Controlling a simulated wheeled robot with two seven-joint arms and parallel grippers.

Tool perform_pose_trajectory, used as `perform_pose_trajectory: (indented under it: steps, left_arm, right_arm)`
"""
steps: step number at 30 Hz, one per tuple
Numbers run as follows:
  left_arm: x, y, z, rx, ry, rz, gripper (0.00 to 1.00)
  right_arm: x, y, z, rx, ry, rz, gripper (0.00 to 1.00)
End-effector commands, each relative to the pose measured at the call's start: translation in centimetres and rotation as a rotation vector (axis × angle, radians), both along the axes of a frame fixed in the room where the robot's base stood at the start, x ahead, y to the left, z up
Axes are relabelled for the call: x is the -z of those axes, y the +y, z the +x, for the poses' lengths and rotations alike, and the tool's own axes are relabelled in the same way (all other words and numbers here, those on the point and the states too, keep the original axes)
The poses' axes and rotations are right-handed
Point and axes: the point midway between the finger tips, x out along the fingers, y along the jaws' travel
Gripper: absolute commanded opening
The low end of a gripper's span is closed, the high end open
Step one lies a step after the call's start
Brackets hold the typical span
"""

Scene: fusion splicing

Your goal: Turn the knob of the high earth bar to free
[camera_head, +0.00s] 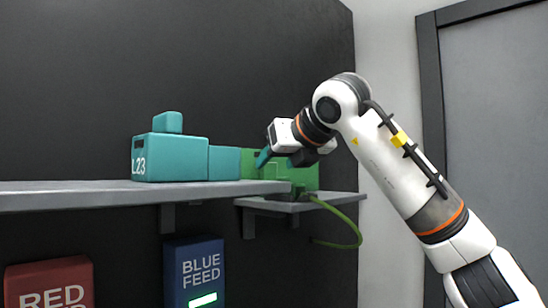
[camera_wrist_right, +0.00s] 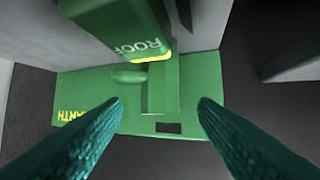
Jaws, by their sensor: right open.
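The green unit (camera_head: 308,176) stands on the small right shelf in the head view, partly behind my right gripper (camera_head: 264,158). In the right wrist view its green face (camera_wrist_right: 95,88) carries yellow lettering, of which "ARTH" shows. A raised upright green strip (camera_wrist_right: 163,90) and a small rounded green piece (camera_wrist_right: 128,76) are on that face; I cannot tell which is the knob. A dark slot (camera_wrist_right: 168,128) lies below the strip. My right gripper's teal fingers (camera_wrist_right: 160,125) are apart and empty, on either side of the strip. My left gripper is out of view.
A green block marked "ROOF" (camera_wrist_right: 118,28) is at the top of the wrist view. A teal box (camera_head: 172,158) sits on the long grey shelf (camera_head: 100,194). A green cable (camera_head: 345,222) hangs off the small shelf (camera_head: 335,197). Red (camera_head: 50,285) and blue (camera_head: 195,255) boxes are below.

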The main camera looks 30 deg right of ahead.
Motion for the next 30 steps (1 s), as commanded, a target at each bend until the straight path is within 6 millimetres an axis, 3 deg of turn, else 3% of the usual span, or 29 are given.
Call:
perform_pose_trajectory:
  steps: [6,16,24,30]
  left_arm:
    - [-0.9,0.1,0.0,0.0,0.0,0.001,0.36]
    - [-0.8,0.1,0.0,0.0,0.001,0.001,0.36]
    - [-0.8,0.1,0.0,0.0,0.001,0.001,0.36]
    - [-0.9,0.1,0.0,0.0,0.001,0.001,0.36]
  right_arm:
    - [0.8,-0.1,2.0,0.0,0.001,0.0,0.54]
    - [0.9,-0.1,2.3,-0.001,-0.001,0.0,0.54]
    - [0.9,-0.1,2.2,-0.001,-0.001,0.0,0.1]
    - [0.9,-0.2,2.2,-0.016,0.0,0.001,0.09]
